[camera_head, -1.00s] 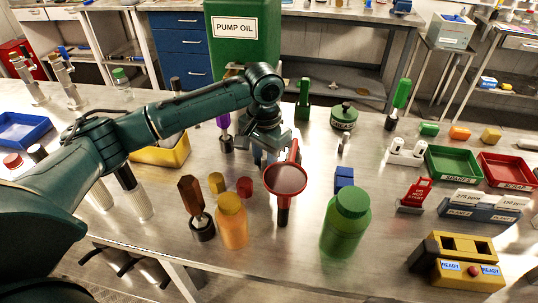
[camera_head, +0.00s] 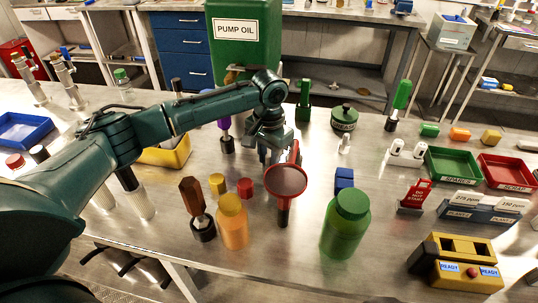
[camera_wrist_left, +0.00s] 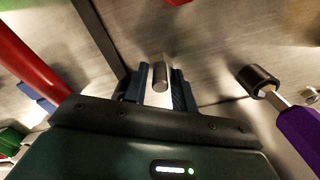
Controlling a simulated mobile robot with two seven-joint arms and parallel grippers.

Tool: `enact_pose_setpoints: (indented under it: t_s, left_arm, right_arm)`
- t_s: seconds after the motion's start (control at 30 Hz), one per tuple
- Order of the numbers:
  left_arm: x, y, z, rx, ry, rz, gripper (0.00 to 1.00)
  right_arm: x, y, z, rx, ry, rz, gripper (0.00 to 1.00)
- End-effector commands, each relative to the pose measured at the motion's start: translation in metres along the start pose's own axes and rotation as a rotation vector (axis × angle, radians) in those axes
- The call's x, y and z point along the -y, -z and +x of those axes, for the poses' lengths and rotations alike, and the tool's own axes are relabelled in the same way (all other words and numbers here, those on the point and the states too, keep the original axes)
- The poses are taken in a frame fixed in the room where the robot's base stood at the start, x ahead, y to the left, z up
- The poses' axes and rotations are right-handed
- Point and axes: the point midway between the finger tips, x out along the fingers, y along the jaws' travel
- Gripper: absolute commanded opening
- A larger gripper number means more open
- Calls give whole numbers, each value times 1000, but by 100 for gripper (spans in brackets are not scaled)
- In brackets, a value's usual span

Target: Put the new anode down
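My left gripper (camera_head: 269,153) is low over the bench, behind the red funnel-like piece (camera_head: 286,181), which partly hides it. In the left wrist view, a small dark grey cylinder (camera_wrist_left: 160,75), probably the anode, shows between the two blue fingers (camera_wrist_left: 161,88). Narrow gaps seem to show on both sides of it, so the fingers look open around it. I cannot tell whether it rests on the bench. It is not made out in the head view. My right gripper is not in view.
A purple-handled tool (camera_head: 226,137) stands left of the gripper. A green spares tray (camera_head: 452,165) and red scrap tray (camera_head: 505,172) lie right.

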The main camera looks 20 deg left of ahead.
Motion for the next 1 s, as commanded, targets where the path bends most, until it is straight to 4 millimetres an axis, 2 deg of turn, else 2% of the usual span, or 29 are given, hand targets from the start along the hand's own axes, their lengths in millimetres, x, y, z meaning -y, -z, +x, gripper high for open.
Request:
enact_pose_setpoints:
  t_s: [0.03, 0.27, 0.57, 1.0]
  left_arm:
    - [0, 0, 0, 0, 0, 0, 30]
    - [0, 0, 0, 0, 0, 0, 48]
    - [0, 0, -4, -2, 0, 1, 48]
    - [0, 1, -70, -1, -2, 0, 48]
  right_arm:
    - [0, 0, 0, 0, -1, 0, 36]
    - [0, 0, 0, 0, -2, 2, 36]
    - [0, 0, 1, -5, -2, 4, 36]
    - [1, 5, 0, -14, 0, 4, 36]
